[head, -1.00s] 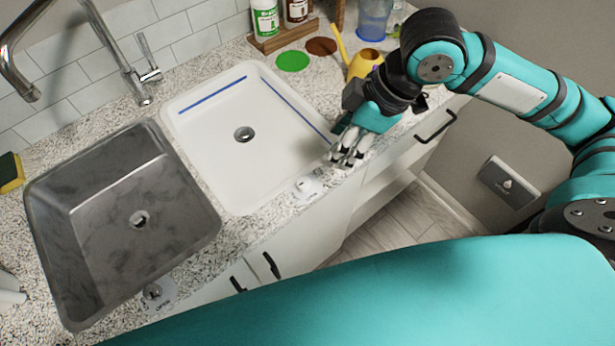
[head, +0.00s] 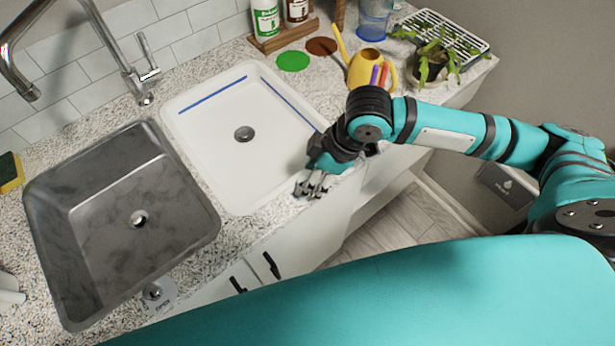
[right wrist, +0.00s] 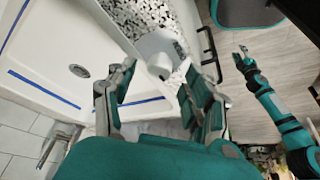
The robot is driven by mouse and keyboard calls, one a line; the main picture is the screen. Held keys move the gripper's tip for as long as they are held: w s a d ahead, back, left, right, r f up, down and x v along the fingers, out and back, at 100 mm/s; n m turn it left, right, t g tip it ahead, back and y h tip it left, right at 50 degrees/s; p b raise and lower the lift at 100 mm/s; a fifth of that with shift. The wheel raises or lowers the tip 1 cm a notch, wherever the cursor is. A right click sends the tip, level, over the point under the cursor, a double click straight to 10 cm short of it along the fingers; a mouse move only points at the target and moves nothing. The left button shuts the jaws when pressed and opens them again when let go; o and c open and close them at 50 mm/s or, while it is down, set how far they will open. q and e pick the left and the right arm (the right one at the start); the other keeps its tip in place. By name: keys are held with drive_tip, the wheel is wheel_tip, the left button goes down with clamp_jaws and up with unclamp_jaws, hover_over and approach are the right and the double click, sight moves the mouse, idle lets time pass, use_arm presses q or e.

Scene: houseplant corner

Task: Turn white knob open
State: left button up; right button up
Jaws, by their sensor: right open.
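My right gripper (head: 312,184) is just over that spot, at the sink's front edge. In the right wrist view my right gripper (right wrist: 157,80) is open, with the knob in the gap ahead of its fingertips. I see no grip on the knob. My left gripper (right wrist: 241,56) shows in the right wrist view, away from the counter above the floor; its fingers are too small to judge.
A steel sink (head: 120,225) lies left, with a metal knob (head: 153,292) on its front plate. The faucet (head: 138,75) stands behind. A yellow watering can (head: 365,68), a potted plant (head: 432,65) and bottles (head: 265,18) stand at the back. Cabinet handles stick out in front.

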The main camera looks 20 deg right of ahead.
drive_tip(key=shift+x, duration=1.1)
clamp_jaws()
